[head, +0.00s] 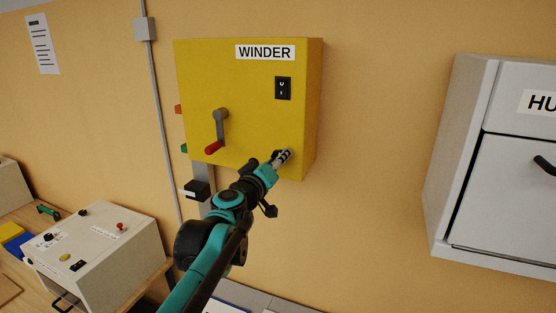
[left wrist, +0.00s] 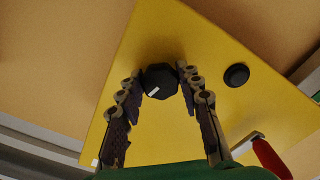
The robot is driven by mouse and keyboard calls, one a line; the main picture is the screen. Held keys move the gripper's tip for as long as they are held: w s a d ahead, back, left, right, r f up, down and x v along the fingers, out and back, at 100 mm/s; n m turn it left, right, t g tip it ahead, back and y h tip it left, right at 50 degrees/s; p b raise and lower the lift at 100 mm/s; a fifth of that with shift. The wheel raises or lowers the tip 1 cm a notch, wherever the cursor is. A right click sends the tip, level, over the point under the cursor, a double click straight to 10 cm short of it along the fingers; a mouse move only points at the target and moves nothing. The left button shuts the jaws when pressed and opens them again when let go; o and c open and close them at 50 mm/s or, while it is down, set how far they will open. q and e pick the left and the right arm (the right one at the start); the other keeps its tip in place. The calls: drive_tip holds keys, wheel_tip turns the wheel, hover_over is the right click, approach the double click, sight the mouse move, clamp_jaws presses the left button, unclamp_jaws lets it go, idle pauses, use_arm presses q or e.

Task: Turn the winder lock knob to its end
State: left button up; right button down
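The yellow winder box (head: 250,125) hangs on the wall in the head view. My left gripper (head: 284,156) is at its lower right front. In the left wrist view a black faceted knob (left wrist: 160,80) with a white mark sits between my left fingertips, which press close on both of its sides. The gripper looks shut on it. In the head view the fingers largely hide this knob. A second, round black knob (left wrist: 236,75) is apart from the fingers in the left wrist view. My right gripper is not in view.
A grey crank (head: 220,128) with a red grip (head: 213,147) is left of my gripper on the box, with a black switch (head: 283,88) above. A control box (head: 100,250) stands on the bench at left, a white cabinet (head: 500,170) at right.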

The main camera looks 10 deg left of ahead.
use_arm(q)
drive_tip(key=n, duration=0.3)
idle(0.4)
drive_tip(key=o, duration=1.2)
drive_tip(key=shift+c, duration=0.2)
drive_tip(key=s+a, duration=0.2)
drive_tip(key=s, duration=0.9)
drive_tip(key=shift+s+a, duration=0.2)
drive_tip(key=shift+s, duration=0.2)
